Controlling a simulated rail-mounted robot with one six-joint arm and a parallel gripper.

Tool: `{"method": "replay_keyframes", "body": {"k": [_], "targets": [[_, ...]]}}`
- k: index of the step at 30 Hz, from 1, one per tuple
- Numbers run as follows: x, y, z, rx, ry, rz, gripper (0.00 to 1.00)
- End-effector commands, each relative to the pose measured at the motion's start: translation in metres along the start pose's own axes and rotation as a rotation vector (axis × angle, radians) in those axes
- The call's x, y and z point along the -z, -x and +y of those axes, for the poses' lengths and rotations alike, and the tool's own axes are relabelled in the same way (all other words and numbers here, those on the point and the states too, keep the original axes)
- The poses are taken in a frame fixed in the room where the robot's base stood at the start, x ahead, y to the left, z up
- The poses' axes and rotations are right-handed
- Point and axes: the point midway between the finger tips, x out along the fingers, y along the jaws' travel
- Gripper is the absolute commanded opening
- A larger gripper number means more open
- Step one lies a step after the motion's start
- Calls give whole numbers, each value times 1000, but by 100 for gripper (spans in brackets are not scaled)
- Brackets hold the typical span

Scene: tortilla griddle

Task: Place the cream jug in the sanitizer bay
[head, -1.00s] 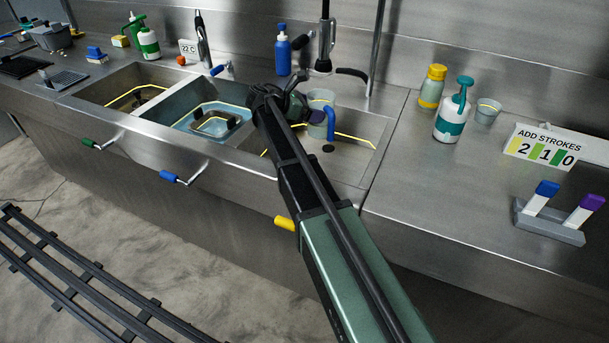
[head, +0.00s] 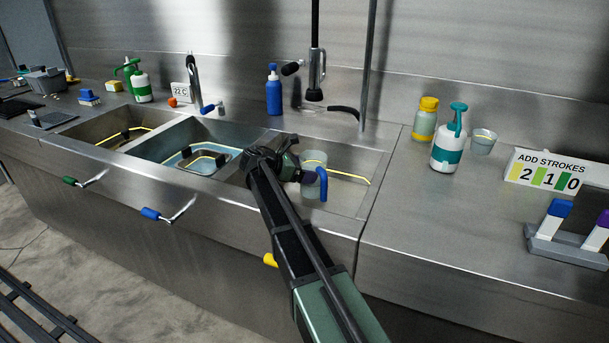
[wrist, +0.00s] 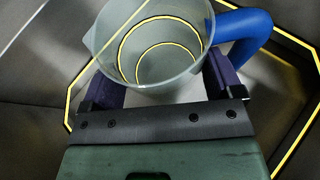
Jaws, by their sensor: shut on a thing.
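The cream jug (head: 312,166) is a translucent cup with a blue handle, over the right-hand sink bay. In the wrist view the jug (wrist: 150,62) stands between the dark fingers, with its handle to the right and yellow rings showing on it. My gripper (head: 302,175) is shut on the jug. The right-hand bay (head: 345,205) has a yellow line around its inside. I take this bay for the sanitizer bay, but no label shows. I cannot tell whether the jug's base touches the bay floor.
The middle bay (head: 180,154) holds water and a tray-like piece. A tap (head: 316,75) hangs behind the right bay, and a vertical pole (head: 368,70) stands beside it. A teal pump bottle (head: 449,142) and yellow-capped jar (head: 425,120) stand on the counter to the right.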

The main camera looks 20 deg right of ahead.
Motion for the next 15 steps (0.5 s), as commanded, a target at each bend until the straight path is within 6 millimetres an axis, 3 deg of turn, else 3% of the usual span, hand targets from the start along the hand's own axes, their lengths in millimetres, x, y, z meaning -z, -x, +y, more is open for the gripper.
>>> {"method": "replay_keyframes", "body": {"k": [15], "targets": [[11, -4, 0, 0, 0, 0, 59]]}}
